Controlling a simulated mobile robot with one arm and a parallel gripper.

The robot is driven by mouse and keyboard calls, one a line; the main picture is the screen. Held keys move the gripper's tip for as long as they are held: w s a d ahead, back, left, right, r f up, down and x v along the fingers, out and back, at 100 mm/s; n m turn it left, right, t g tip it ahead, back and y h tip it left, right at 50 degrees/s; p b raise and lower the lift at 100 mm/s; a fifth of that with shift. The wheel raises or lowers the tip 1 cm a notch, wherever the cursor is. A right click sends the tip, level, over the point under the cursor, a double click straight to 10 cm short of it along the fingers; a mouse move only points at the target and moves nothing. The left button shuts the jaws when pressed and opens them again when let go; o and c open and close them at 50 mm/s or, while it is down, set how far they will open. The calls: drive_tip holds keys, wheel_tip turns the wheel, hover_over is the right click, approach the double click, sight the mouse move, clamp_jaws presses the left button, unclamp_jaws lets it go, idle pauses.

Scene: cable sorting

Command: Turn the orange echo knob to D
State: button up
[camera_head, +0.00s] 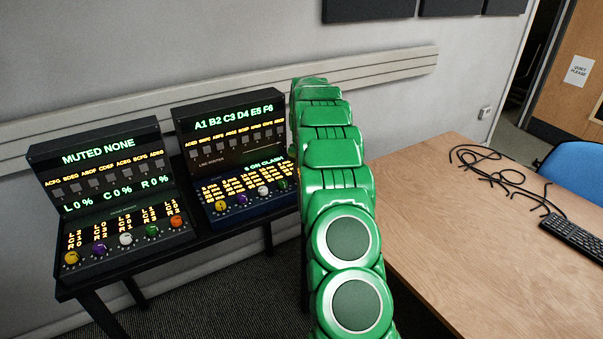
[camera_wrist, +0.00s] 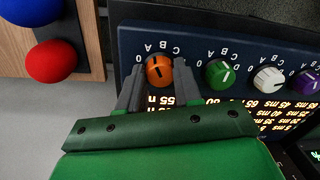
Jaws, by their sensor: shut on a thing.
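The orange knob (camera_wrist: 159,71) sits at the end of the knob row on a dark blue panel (camera_wrist: 132,37). In the wrist view my gripper (camera_wrist: 159,84) has one finger on each side of this knob and is shut on it. Letters A, B and C and a 0 show around the knob, upside down. A D mark by it is not visible, and I cannot read surely where its pointer stands. In the head view my green arm hides this knob at the right end of the right console (camera_head: 235,140).
Green (camera_wrist: 219,74), white (camera_wrist: 268,79) and purple (camera_wrist: 308,83) knobs stand beside it. A red ball-shaped top (camera_wrist: 51,61) and a blue one (camera_wrist: 30,8) lie off the panel. The left console (camera_head: 110,190) has its own orange knob (camera_head: 176,221). A wooden desk (camera_head: 440,220) stands right.

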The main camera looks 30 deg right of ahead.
drive_tip(key=m, duration=0.5)
drive_tip(key=shift+a+m, duration=0.1)
drive_tip(key=shift+m, duration=0.2)
drive_tip(key=m, duration=0.4)
drive_tip(key=shift+s+t, duration=0.1)
drive_tip(key=shift+t, duration=0.2)
drive_tip(key=m, duration=0.5)
drive_tip(key=shift+m, duration=0.4)
drive_tip(key=shift+m+h, duration=0.3)
drive_tip(key=shift+m, duration=2)
drive_tip(key=o, duration=1)
drive_tip(key=shift+o, duration=0.2)
